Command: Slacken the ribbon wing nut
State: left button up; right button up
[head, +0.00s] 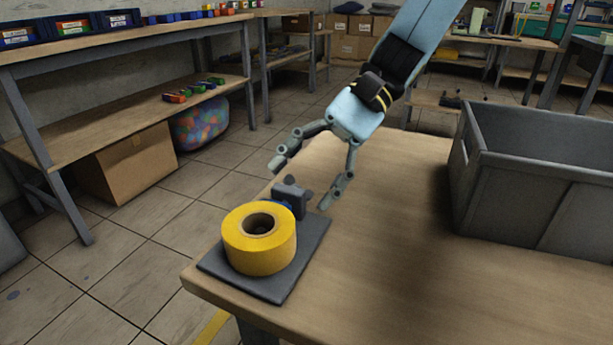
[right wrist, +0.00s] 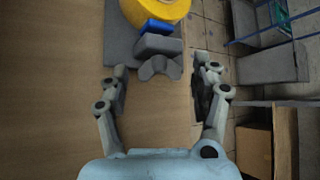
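The grey wing nut (right wrist: 160,68) shows as a V shape in the right wrist view, on the near side of a grey block (right wrist: 158,45). In the head view the block (head: 287,193) hides most of it. A blue part (right wrist: 158,26) sits between the block and a yellow ribbon roll (head: 259,240). The roll stands on a dark grey base plate (head: 304,256). My right gripper (head: 304,183) is open, its fingers spread on both sides of the wing nut with gaps, and nothing is between them but the nut. My left gripper is out of view.
The plate lies at the near left corner of the wooden table (head: 390,270). A large grey crate (head: 545,185) stands on the right. The tabletop between plate and crate is clear. Shelving with a cardboard box (head: 127,165) stands across the tiled floor.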

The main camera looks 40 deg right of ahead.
jog(key=c, duration=1)
jog(key=shift+f, duration=0.1)
jog(key=shift+t, duration=0.3)
jog(key=shift+n+y+b, duration=0.3)
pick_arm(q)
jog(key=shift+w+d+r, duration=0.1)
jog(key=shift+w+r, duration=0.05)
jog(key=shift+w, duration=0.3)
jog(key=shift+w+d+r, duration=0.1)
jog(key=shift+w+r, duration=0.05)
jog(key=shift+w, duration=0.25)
pick_arm(e)
jog(key=o, duration=1.2)
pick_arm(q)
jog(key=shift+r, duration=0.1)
